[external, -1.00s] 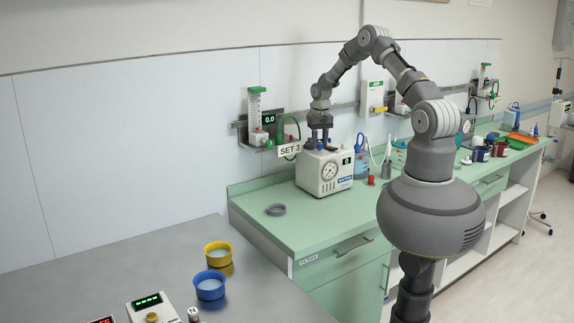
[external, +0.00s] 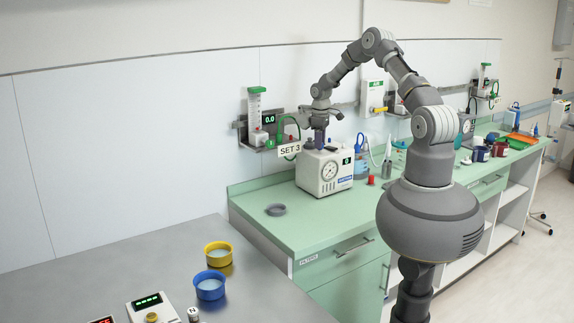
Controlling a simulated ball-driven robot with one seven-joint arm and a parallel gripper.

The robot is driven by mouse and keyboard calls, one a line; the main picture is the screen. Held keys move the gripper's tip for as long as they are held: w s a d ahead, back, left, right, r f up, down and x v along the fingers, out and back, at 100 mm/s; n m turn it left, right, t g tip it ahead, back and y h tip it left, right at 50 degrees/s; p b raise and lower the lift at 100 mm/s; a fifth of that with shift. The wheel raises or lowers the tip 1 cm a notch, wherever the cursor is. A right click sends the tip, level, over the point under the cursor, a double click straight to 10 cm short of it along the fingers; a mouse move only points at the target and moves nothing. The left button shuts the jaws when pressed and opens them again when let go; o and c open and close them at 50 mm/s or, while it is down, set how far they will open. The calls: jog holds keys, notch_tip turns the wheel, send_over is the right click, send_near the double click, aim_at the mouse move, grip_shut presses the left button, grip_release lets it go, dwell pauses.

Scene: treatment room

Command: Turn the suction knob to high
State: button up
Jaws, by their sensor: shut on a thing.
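The suction unit (external: 318,180) is a white box on the green counter. It has a round gauge (external: 329,171) on its front, a blue label and a small dark display (external: 347,161) whose digit is too small to read surely. My gripper (external: 320,144) points straight down at the top of the unit. It is shut on the suction knob there. The fingers mostly hide the knob, so its pointer and setting cannot be made out.
A "SET 3" sign (external: 289,150) and a wall flowmeter (external: 256,120) stand close left of my gripper. A blue-capped bottle (external: 361,160) and a red-capped item (external: 371,181) are to the right. A grey ring (external: 275,210) lies on the otherwise clear front counter.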

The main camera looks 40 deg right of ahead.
jog(key=shift+n, duration=1)
jog(key=o, duration=1)
notch_tip(320, 180, up, 8)
jog(key=shift+f, duration=0.1)
jog(key=shift+w, duration=0.1)
